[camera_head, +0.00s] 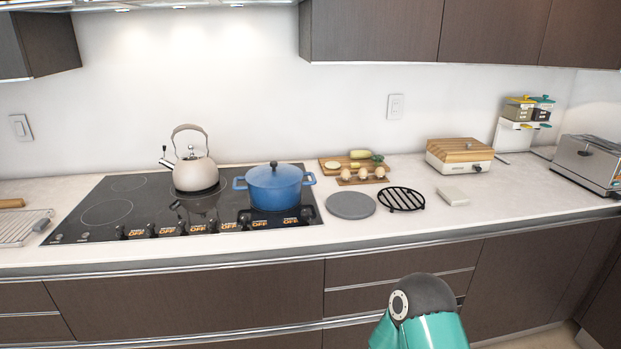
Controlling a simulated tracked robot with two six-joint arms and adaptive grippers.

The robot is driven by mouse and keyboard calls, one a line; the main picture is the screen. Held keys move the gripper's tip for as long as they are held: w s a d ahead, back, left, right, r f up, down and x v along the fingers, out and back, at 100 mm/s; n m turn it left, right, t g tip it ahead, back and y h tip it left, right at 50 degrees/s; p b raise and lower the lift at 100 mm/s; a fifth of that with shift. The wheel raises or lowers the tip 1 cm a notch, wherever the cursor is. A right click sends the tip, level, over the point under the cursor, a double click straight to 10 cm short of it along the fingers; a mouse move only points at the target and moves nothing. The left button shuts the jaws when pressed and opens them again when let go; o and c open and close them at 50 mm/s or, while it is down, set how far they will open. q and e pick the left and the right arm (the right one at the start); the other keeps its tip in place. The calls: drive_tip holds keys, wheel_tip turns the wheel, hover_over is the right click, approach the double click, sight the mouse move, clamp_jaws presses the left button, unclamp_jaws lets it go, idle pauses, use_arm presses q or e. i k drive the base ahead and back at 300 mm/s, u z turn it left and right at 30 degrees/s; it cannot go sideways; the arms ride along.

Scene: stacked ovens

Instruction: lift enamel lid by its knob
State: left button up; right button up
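A blue enamel pot (268,194) stands on the right part of the black cooktop. Its blue lid (256,173) is seated on top, with a small dark knob (273,164) at the lid's centre. Neither of my grippers shows in the head view. A teal and dark grey part of one of my arms (430,325) is at the bottom right, below the counter's front edge and well apart from the pot.
A beige kettle (194,174) stands left of the pot on the cooktop (110,205). Right of the pot are a grey round plate (350,205), a black trivet (401,198) and an egg holder (362,175). Dark upper cabinets (400,28) hang above.

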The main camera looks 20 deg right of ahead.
sight(274, 176)
drive_tip(key=z, duration=5.7)
drive_tip(key=k, duration=1.2)
drive_tip(key=u, duration=5.85)
